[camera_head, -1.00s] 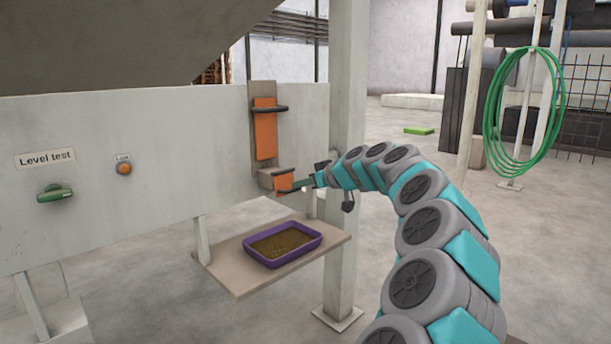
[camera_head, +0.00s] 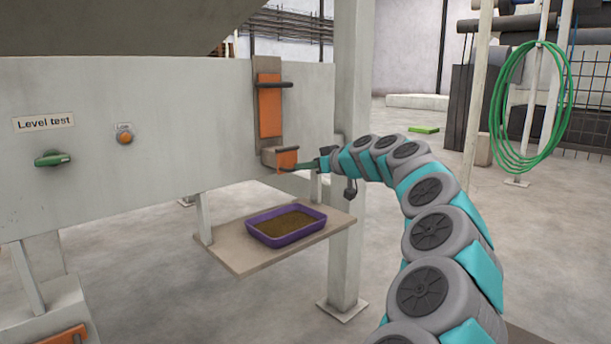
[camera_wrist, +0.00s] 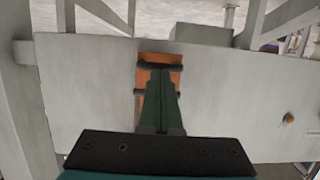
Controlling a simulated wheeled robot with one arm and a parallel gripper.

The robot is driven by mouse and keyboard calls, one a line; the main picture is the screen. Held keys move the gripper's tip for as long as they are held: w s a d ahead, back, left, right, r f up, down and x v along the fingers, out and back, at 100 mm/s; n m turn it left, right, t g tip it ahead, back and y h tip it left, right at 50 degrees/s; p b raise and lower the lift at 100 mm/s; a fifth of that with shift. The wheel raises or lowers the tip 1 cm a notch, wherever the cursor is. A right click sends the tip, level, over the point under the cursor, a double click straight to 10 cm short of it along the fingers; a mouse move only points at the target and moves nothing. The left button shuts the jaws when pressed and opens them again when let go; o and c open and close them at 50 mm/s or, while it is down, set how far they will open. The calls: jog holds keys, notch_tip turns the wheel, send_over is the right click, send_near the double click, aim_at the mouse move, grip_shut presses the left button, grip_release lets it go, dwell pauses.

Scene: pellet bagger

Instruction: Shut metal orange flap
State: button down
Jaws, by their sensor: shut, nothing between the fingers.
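An orange metal flap (camera_head: 287,160) is on the small outlet at the foot of the upright slide housing on the white panel. A dark bar runs along its top. My gripper (camera_head: 302,167) is right at the flap's lower right, its fingers shut and empty. Whether it touches the flap cannot be told. In the wrist view the dark green fingers of my gripper (camera_wrist: 160,80) are together and cover the middle of the orange parts. The flap (camera_wrist: 165,58) shows just beyond their tips there. How far the flap stands open is hard to tell.
An orange slide plate (camera_head: 270,112) with a black handle is above the flap. A purple tray (camera_head: 288,238) of brown pellets stands on a shelf (camera_head: 230,257) below. A post (camera_head: 347,240) stands close right of the outlet. A green handle (camera_head: 52,159) and orange button (camera_head: 125,138) are left.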

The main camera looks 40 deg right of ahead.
jog(key=shift+r, duration=0.15)
dwell(0.3)
jog(key=f+p+v, duration=0.2)
jog(key=p+v, duration=0.2)
jog(key=v, duration=1)
jog(key=p+x, duration=0.2)
jog(key=x, duration=1.1)
jog(key=shift+w+r+t+p, duration=0.3)
jog(key=shift+p, duration=0.1)
